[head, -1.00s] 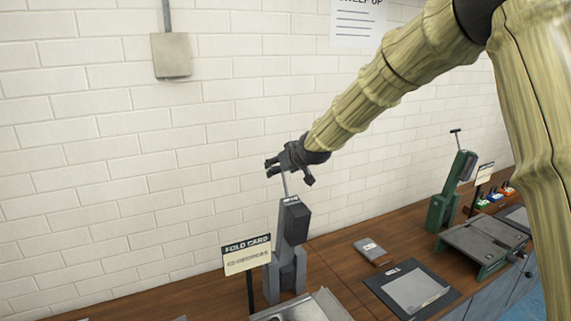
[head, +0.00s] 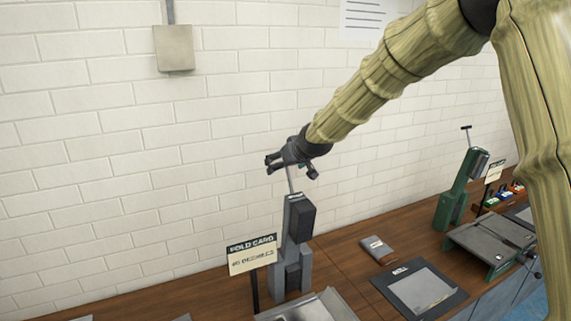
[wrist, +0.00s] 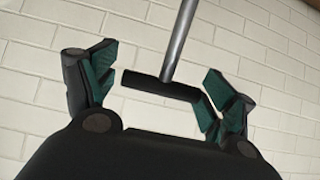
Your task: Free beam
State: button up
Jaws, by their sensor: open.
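A grey upright machine (head: 297,235) stands on the wooden bench. A thin metal rod (head: 290,180) rises from its top. In the wrist view the rod (wrist: 180,40) ends in a black crossbar handle (wrist: 160,86). My gripper (head: 291,168) is at the rod's top end. In the wrist view my gripper (wrist: 158,85) is open, with one finger to each side of the crossbar. The crossbar's right end is close to the right finger; I cannot tell whether they touch. A gap shows at the left finger. In the head view my gripper mostly hides the handle.
A "fold card" sign (head: 252,255) stands just left of the machine. A grey tray (head: 310,308) lies in front. A small grey-brown block (head: 377,248) and a dark mat (head: 403,302) lie right. A green machine (head: 460,192) stands farther right. The brick wall (head: 100,150) is behind.

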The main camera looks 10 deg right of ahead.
jog(key=v, duration=1.2)
jog(key=shift+s, duration=0.2)
jog(key=shift+d, duration=0.15)
